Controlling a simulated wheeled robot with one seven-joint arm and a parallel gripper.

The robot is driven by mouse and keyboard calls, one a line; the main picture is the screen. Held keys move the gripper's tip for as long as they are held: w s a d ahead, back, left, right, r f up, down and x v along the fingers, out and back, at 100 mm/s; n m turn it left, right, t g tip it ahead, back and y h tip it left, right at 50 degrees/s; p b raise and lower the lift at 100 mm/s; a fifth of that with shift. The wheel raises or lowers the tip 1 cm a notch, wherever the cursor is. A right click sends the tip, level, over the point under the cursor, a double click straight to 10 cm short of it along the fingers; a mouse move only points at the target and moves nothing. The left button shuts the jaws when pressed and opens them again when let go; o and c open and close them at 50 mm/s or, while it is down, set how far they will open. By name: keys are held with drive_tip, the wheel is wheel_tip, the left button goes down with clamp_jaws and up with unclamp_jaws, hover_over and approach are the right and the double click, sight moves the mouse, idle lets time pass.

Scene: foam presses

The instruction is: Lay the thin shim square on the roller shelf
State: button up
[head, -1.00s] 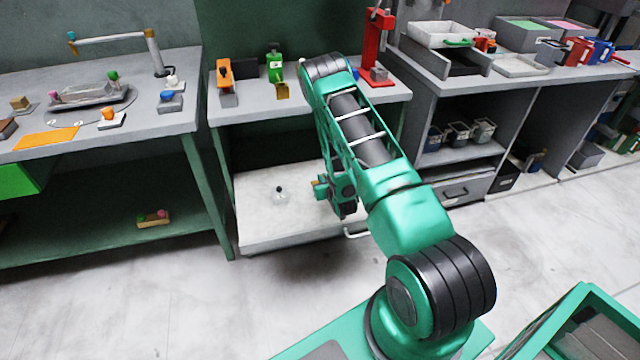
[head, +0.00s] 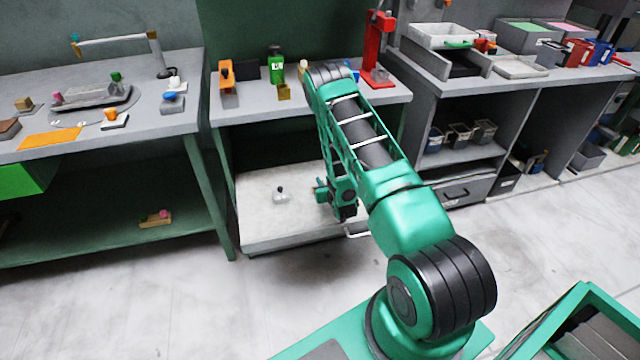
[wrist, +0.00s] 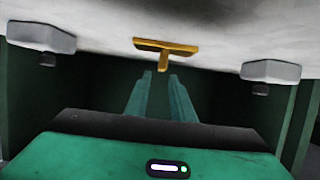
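A thin yellow-ochre plate with a short stem (wrist: 165,47), which looks like the shim, lies against the pale shelf surface in the wrist view. My gripper (wrist: 160,77) is open and empty, its two teal fingers pointing at the stem. The stem's end sits just beyond the fingertips, in line with the gap, and I cannot tell whether they overlap. In the head view my gripper (head: 322,190) is low over the pale roller shelf (head: 260,225), under the bench, and the plate is not clearly visible there.
A grey block with a dark knob (head: 281,195) stands on the shelf. In the wrist view grey blocks flank the plate, at left (wrist: 40,37) and right (wrist: 270,72). The bench (head: 300,108) overhangs the shelf.

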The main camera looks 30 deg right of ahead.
drive_tip(key=shift+s+f, duration=0.25)
drive_tip(key=shift+f, duration=0.15)
